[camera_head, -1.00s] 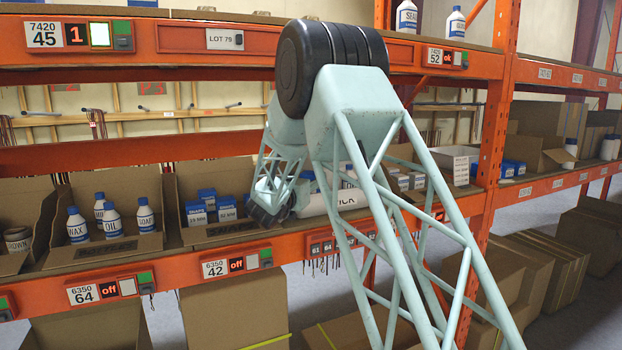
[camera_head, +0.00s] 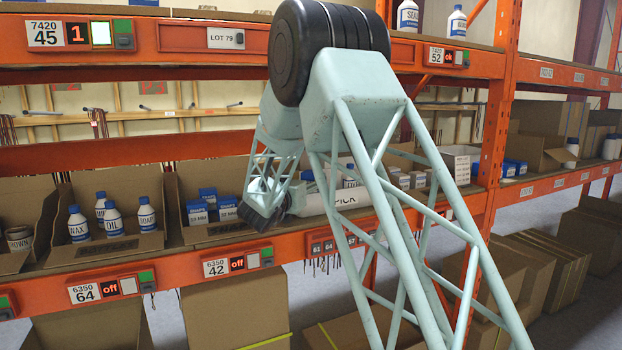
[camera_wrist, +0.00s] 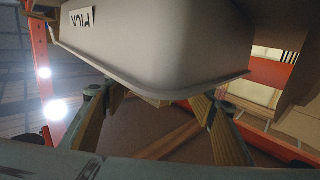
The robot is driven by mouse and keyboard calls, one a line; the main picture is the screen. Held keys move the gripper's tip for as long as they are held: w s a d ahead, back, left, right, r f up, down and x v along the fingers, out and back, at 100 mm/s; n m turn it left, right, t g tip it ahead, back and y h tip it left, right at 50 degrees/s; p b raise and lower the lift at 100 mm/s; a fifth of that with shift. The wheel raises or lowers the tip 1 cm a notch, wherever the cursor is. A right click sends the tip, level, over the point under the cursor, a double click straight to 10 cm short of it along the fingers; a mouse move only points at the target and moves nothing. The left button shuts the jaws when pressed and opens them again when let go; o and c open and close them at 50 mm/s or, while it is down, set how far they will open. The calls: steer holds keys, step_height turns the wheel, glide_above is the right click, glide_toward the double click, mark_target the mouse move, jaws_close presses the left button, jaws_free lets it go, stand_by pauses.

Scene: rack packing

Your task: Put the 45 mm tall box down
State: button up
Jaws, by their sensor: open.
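My gripper (camera_head: 260,214) hangs low in front of the middle shelf, at the right end of a carton with blue-and-white boxes (camera_head: 197,213). In the wrist view its two fingers (camera_wrist: 160,104) are spread apart. A white tote marked PICK (camera_head: 345,198) lies just right of the gripper; its underside and rim fill the top of the wrist view (camera_wrist: 160,45). A small pale patch shows below the tote rim between the fingers; I cannot tell what it is. I cannot tell which box is the 45 mm tall one.
Cartons with white bottles (camera_head: 114,222) stand left of the boxes. The orange shelf beam (camera_head: 185,272) runs below the gripper. More boxes and cartons (camera_head: 455,160) stand to the right of the tote, partly hidden by my arm.

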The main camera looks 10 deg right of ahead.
steer(key=v, duration=0.8)
steer(key=shift+b, duration=0.3)
stand_by(0.6)
